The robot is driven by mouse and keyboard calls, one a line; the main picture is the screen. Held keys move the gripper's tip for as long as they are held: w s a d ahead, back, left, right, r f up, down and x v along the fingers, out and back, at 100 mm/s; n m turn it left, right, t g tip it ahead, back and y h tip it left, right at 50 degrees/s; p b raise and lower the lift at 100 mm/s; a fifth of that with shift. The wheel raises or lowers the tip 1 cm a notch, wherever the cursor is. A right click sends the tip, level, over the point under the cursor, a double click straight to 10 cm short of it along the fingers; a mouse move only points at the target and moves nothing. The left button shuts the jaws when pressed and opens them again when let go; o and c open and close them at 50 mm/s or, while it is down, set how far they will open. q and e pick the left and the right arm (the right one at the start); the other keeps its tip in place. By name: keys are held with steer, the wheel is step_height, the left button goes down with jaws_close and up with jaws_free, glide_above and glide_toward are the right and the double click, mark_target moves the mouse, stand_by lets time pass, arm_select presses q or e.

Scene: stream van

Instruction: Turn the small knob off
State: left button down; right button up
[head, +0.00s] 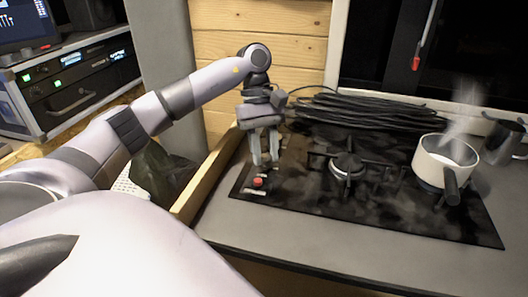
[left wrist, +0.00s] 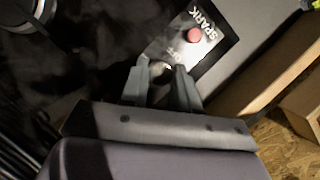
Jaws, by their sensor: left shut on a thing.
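My left gripper (head: 265,162) reaches down over the left end of the black stove top (head: 400,219). In the left wrist view its two fingers (left wrist: 162,82) are shut on a small round metallic knob (left wrist: 162,70), which shows between the fingertips. In the head view the fingers mostly hide the knob. A red button (head: 258,182) sits just in front of the fingertips; in the left wrist view it (left wrist: 194,35) lies on a plate marked SPARK. My right gripper is not in view.
A burner (head: 347,167) sits right of the gripper. A steaming white pot (head: 433,160) with a dark handle stands farther right. Coiled black cable (head: 375,112) lies behind the stove. A wooden edge (head: 207,178) runs along the counter's left side. The grey counter front is clear.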

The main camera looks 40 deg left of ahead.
arm_select(q)
steer(key=shift+w+r+m+g+y, duration=0.15)
steer(key=shift+m+g+y, duration=0.2)
steer(key=shift+m, duration=0.75)
steer(key=shift+m+g, duration=0.25)
steer(key=shift+m, duration=0.75)
steer(key=shift+y, duration=0.25)
steer(key=c, duration=0.8)
jaws_free()
steer(key=p+v, duration=0.3)
steer(key=v, duration=0.4)
steer(key=shift+d, duration=0.1)
